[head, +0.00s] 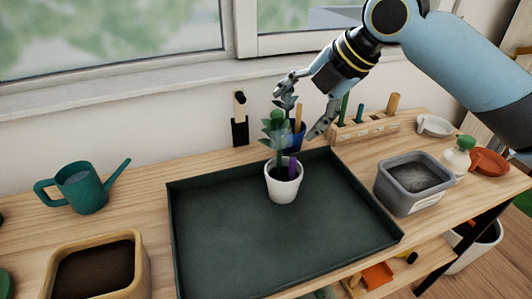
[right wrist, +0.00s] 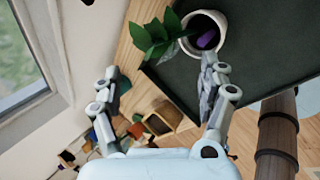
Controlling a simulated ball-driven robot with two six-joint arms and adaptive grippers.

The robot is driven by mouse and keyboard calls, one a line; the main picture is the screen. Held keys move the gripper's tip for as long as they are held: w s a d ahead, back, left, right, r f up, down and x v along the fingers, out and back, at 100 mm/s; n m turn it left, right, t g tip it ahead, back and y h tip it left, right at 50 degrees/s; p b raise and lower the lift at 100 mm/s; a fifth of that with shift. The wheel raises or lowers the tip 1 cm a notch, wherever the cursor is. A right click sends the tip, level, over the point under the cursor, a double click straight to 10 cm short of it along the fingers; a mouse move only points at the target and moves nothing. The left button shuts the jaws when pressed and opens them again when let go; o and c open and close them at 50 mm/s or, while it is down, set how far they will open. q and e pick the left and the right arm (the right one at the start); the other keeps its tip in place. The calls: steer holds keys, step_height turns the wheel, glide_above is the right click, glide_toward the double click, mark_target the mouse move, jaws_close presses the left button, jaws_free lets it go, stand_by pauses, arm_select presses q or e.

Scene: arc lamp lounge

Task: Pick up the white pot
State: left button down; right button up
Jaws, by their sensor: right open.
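The white pot (head: 284,190) stands upright on the dark green tray (head: 230,245), near its back middle. It holds dark soil, a leafy green plant (head: 277,135) and a purple piece (head: 292,168). In the right wrist view the white pot (right wrist: 190,50) is at the top, with the purple piece inside. My right gripper (head: 298,112) is open and empty, above and behind the pot, near the plant's top. In the right wrist view its fingers (right wrist: 158,72) are spread wide, one tip appearing just below the pot's rim; I cannot tell if it touches. My left gripper is not in view.
A blue cup (head: 298,143) stands behind the tray, close to the plant. A wooden tool block (head: 365,130) and grey tub (head: 415,184) are to the right. A green watering can (head: 82,188) and soil-filled tan box (head: 143,265) are left. The tray is otherwise clear.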

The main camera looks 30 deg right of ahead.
mark_target(284, 123)
steer(key=x, duration=0.3)
steer(key=shift+w+d+f, duration=0.1)
steer(key=shift+w+f, duration=0.15)
steer(key=shift+f, duration=0.1)
steer(key=shift+w+f, duration=0.2)
steer(key=shift+w, duration=0.05)
steer(key=x, duration=0.4)
steer(key=shift+w+d+f, duration=0.2)
steer(key=shift+w, duration=0.05)
steer(key=shift+w+f, duration=0.15)
steer(key=shift+f, duration=0.05)
steer(key=shift+c, duration=1.8)
steer(key=c, duration=0.9)
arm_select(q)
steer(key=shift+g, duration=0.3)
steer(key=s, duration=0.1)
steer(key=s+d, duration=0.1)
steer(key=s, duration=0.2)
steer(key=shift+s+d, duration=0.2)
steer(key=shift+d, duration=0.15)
arm_select(e)
steer(key=shift+c, duration=0.5)
steer(key=shift+r, duration=0.15)
